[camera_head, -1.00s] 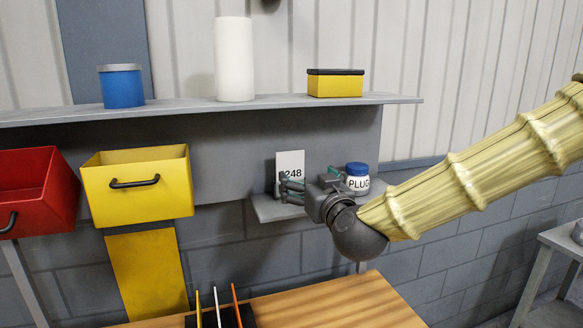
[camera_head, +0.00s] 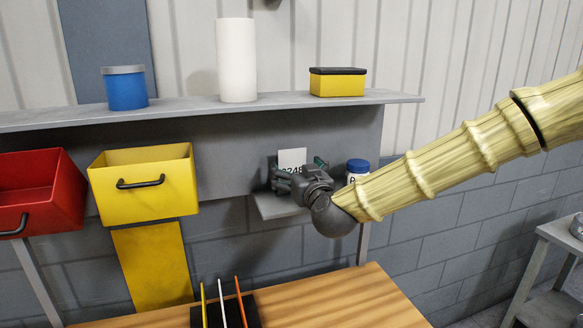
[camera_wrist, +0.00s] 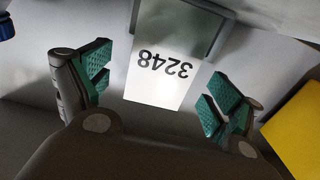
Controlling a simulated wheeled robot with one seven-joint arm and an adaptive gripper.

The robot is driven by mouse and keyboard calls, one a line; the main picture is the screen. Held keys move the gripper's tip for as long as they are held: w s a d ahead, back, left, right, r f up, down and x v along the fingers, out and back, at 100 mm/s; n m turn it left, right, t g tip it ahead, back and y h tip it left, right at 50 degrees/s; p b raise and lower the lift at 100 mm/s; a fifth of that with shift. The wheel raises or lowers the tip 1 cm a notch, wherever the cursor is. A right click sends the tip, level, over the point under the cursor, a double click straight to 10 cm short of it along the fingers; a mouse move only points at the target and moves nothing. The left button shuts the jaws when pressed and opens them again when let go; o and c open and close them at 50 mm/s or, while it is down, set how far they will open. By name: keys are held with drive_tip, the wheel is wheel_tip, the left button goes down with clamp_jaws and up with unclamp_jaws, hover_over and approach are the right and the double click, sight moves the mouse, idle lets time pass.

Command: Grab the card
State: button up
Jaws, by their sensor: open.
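The card (camera_wrist: 160,75) is white with the number 3248 on it. In the wrist view it stands between the two green-padded fingers of my gripper (camera_wrist: 155,92), which are spread wide with a gap on each side of the card. The number looks upside down there. In the head view the card (camera_head: 292,158) stands on the small grey shelf, and my gripper (camera_head: 300,174) is in front of it, hiding its lower part. A grey holder or bracket (camera_wrist: 215,35) shows at one end of the card in the wrist view.
A blue-lidded jar (camera_head: 357,169) stands on the small shelf (camera_head: 282,208) just right of my gripper, partly hidden by my arm. A long shelf (camera_head: 200,107) runs above. A yellow drawer (camera_head: 145,190) hangs to the left. A wooden table (camera_head: 340,297) is below.

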drive_tip(key=shift+p+x, duration=0.4)
drive_tip(key=shift+x, duration=0.85)
drive_tip(key=shift+s, duration=0.1)
drive_tip(key=c, duration=0.9)
